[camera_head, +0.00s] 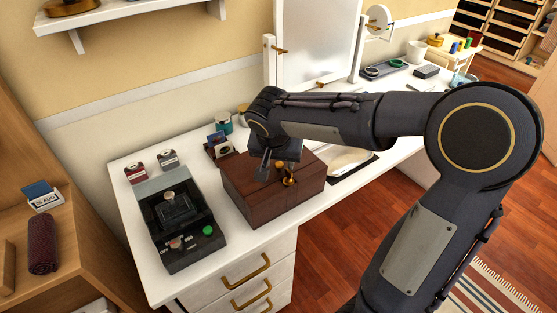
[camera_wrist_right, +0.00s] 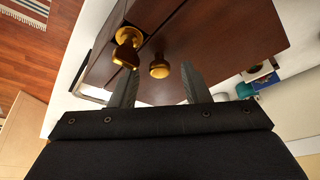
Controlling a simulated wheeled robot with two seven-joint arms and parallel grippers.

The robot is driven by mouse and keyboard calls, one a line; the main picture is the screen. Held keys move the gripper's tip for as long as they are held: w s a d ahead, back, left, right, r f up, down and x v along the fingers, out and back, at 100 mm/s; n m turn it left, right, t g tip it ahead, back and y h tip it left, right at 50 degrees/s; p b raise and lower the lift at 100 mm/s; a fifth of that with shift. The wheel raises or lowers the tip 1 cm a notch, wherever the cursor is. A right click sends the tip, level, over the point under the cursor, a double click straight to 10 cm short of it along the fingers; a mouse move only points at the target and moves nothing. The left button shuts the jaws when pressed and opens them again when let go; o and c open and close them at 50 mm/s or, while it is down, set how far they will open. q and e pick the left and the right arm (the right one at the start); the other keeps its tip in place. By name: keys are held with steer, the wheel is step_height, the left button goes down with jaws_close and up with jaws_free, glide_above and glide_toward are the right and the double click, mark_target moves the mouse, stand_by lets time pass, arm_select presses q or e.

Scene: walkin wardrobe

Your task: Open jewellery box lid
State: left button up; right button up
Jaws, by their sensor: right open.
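The jewellery box (camera_head: 255,204) is a dark brown wooden box on the white table, and its lid looks shut. It fills much of the right wrist view (camera_wrist_right: 225,40). It has a small brass knob (camera_wrist_right: 158,70) and a larger brass fitting (camera_wrist_right: 127,50); brass also shows at its front edge in the head view (camera_head: 289,181). My right gripper (camera_head: 273,170) is over the box's top near the front edge, pointing down. In the wrist view its fingers (camera_wrist_right: 160,88) are apart, with the small knob showing between them; contact cannot be told. My left gripper is out of view.
A black device (camera_head: 178,235) with a green button stands left of the box. Small cards and cups (camera_head: 222,122) stand behind it. A mirror (camera_head: 318,40) is at the back. A dark-edged tray (camera_head: 352,165) lies just right of the box, partly behind my arm.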

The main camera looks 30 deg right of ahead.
steer(key=shift+c, duration=0.4)
jaws_close()
steer(key=shift+r, duration=0.15)
